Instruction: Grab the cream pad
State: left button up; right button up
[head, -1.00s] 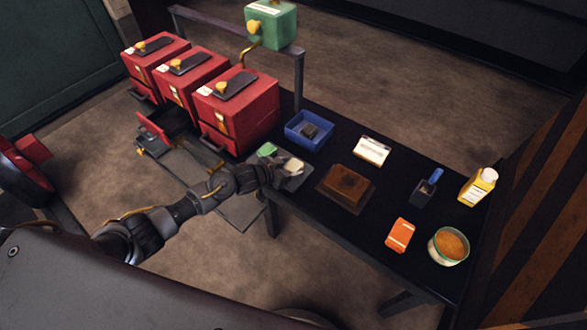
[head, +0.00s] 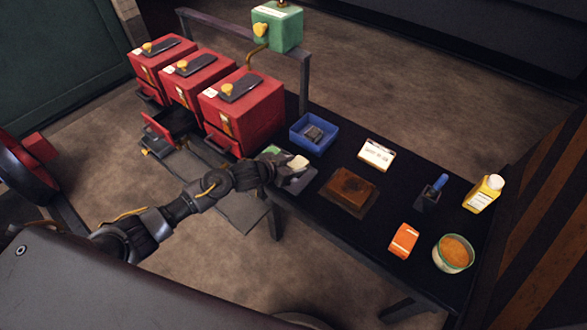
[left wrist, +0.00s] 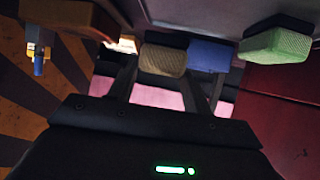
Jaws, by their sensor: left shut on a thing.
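The cream pad (head: 299,162) shows at the tip of my left gripper (head: 285,172), by the near left end of the black table. In the left wrist view the cream pad (left wrist: 163,61) sits between the two dark fingers of my left gripper (left wrist: 170,85), which is shut on it. A green pad (head: 271,150) lies just left of it, and it also shows in the wrist view (left wrist: 278,44). A blue textured piece (left wrist: 209,55) is beside the cream pad in the wrist view. My gripper partly hides the spot in the head view. My right gripper is not in view.
A blue tray (head: 328,143) with a dark block stands behind the pads. A rusty brown block (head: 348,188), a white card (head: 376,154), an orange packet (head: 403,240), a tub (head: 453,253) and a yellow bottle (head: 484,193) lie right. Red boxes (head: 243,115) stand left.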

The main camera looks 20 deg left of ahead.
pick_arm(q)
jog(key=s+r, duration=0.1)
jog(key=r, duration=0.1)
jog(key=s+d+r, duration=0.1)
jog(key=s+r, duration=0.1)
jog(key=shift+s+r, duration=0.25)
jog(key=shift+s, duration=0.05)
jog(key=s+r, duration=0.1)
jog(key=s, duration=0.2)
jog(key=s+d+r, duration=0.1)
jog(key=s, duration=0.2)
jog(key=s+d+r, duration=0.1)
jog(key=s+r, duration=0.1)
jog(key=s, duration=0.1)
